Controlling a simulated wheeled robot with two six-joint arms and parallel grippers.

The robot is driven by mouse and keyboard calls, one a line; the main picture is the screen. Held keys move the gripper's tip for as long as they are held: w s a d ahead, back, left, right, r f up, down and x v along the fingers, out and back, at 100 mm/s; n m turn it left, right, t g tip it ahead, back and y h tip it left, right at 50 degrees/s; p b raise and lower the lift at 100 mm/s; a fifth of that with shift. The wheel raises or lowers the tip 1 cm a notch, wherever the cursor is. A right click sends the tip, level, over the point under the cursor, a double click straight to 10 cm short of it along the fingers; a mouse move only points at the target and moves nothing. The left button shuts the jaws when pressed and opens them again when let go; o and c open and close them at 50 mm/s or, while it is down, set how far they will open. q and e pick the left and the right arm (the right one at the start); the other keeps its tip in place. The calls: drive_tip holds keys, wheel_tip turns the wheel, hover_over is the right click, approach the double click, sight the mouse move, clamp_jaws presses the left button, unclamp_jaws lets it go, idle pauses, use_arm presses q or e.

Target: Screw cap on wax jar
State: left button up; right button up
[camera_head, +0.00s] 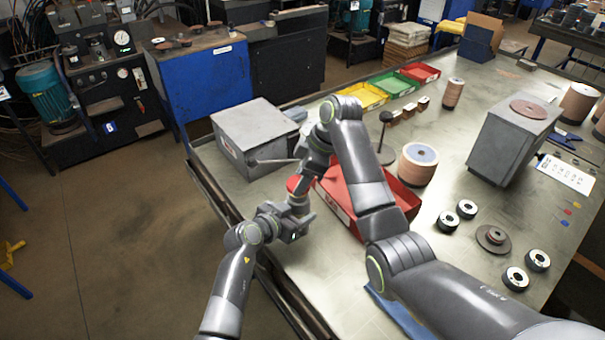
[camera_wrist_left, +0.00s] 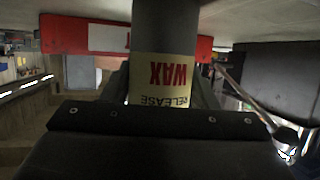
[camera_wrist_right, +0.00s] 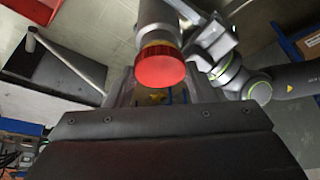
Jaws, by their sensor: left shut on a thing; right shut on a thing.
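The wax jar (camera_wrist_left: 163,50) is a grey cylinder with a cream label that reads upside down in the left wrist view. My left gripper (camera_head: 297,203) is shut on it beside the bench edge. The red cap (camera_wrist_right: 160,67) shows in the right wrist view at the jar's end, in line with it, above a thin yellowish band. My right gripper (camera_head: 303,172) is shut on the cap, just above my left gripper in the head view. Whether the threads are engaged cannot be told. In the head view the arms mostly hide the jar.
A red bin (camera_head: 340,205) stands just right of the grippers. A grey box (camera_head: 245,130) with a handle lies behind them. Several black rings lie at right. The bench front is fairly clear.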

sight(301, 207)
drive_tip(key=shift+f, duration=0.45)
drive_tip(key=shift+f, duration=0.55)
use_arm(q)
clamp_jaws()
use_arm(e)
drive_tip(key=m, duration=0.2)
drive_tip(key=m+t, duration=0.1)
drive_tip(key=m, duration=0.1)
drive_tip(key=m+t, duration=0.1)
drive_tip(key=m, duration=0.1)
drive_tip(key=shift+s+a+h, duration=0.2)
drive_tip(key=shift+s+h, duration=0.1)
drive_tip(key=shift+h, duration=0.1)
drive_tip(key=m+t+h, duration=0.1)
drive_tip(key=m, duration=0.2)
drive_tip(key=m+h, duration=0.1)
drive_tip(key=m, duration=0.3)
drive_tip(key=shift+s+a+t, duration=0.1)
drive_tip(key=shift+a+t, duration=0.05)
drive_tip(key=shift+t, duration=0.25)
drive_tip(key=o, duration=0.9)
